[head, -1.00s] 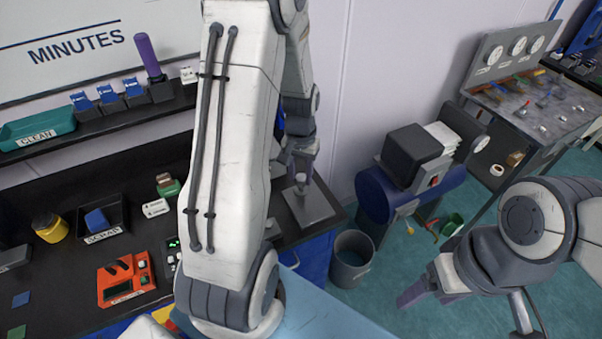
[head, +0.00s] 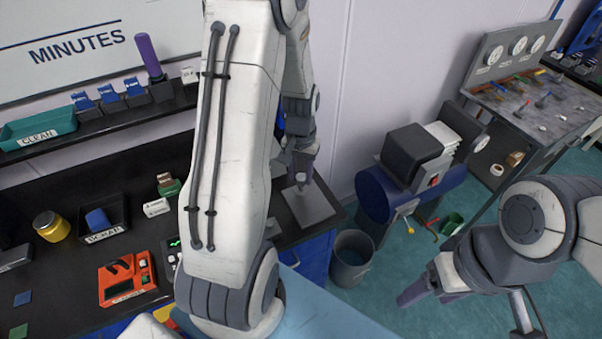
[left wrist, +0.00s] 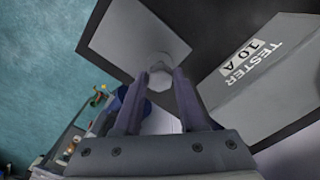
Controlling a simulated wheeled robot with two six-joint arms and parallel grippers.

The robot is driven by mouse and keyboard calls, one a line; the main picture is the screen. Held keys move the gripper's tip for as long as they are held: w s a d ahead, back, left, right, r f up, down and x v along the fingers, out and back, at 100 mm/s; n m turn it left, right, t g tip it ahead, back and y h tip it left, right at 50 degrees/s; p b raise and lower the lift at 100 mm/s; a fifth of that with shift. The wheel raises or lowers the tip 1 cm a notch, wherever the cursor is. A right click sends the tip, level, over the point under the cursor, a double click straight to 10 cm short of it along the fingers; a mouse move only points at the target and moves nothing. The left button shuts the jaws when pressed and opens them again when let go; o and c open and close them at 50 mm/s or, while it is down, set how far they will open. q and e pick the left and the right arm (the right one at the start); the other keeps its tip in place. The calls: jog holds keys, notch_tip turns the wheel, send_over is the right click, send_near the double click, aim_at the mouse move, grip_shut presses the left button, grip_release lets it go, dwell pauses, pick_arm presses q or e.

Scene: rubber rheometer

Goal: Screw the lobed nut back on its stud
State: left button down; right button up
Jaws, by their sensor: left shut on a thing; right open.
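My left gripper (head: 300,177) points down over a grey square plate (head: 312,208) at the right end of the black bench. In the left wrist view my left gripper (left wrist: 160,75) is shut on a pale, roundish piece, the lobed nut (left wrist: 160,74), above the plate (left wrist: 125,35). The nut shows small and pale in the head view. The stud is hidden beneath it, and I cannot tell how far the nut is on. My right gripper (head: 425,292) is open and empty over the floor at the right.
A grey box marked TESTER 10 A (left wrist: 262,75) stands close beside the plate. A grey bin (head: 351,262) and a blue machine (head: 385,195) stand right of the bench. My left arm hides part of the bench.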

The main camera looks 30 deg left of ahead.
pick_arm(q)
jog(key=shift+f, duration=0.15)
jog(key=shift+f+b, duration=0.95)
jog(key=shift+f, duration=0.2)
jog(key=shift+c, duration=2)
grip_release()
grip_shut()
jog(key=m, duration=0.4)
jog(key=shift+r+p, duration=0.1)
jog(key=shift+p, duration=0.2)
jog(key=shift+m, duration=0.4)
jog(key=m, duration=0.4)
jog(key=shift+a, duration=0.1)
jog(key=shift+m, duration=0.3)
